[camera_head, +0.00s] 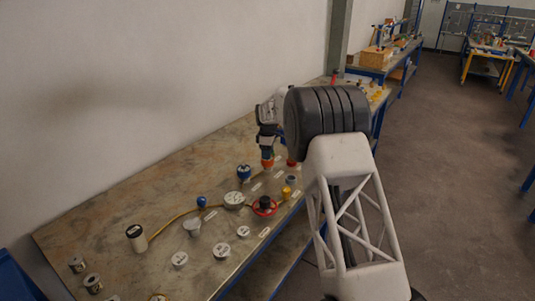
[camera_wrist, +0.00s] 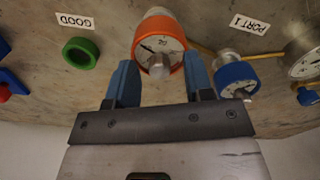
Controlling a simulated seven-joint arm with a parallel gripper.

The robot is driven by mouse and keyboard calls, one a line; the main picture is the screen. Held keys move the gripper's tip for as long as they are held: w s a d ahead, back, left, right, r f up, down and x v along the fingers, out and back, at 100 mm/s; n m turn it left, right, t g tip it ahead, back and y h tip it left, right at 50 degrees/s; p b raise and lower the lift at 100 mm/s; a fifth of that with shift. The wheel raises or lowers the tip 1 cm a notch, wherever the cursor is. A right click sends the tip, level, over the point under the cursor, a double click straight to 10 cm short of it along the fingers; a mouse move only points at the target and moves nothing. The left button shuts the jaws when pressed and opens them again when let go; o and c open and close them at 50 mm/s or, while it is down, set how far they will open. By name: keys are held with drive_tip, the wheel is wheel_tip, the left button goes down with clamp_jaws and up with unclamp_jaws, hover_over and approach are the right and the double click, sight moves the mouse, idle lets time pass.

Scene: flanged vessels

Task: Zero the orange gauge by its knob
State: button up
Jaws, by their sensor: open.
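The orange gauge (camera_wrist: 178,29) has a white dial with a dark needle, and a metal knob (camera_wrist: 160,68) sticks out of its face. In the wrist view it lies between the two blue fingers of my gripper (camera_wrist: 160,62). The fingers are open, one on each side of the knob, with a visible gap on both sides. In the head view my gripper (camera_head: 266,148) is above the table, pointing down at the orange gauge (camera_head: 267,162). The needle's exact reading is too small to tell.
A green ring (camera_wrist: 81,51) lies beside a "GOOD" label (camera_wrist: 75,21). A blue-rimmed gauge (camera_wrist: 238,78) stands right of my fingers, near a "PORT 1" label (camera_wrist: 249,23). In the head view, several gauges, a red-ringed part (camera_head: 265,213) and a white cylinder (camera_head: 137,238) stand on the table (camera_head: 85,225).

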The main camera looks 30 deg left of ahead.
drive_tip(key=shift+f, duration=0.2)
clamp_jaws()
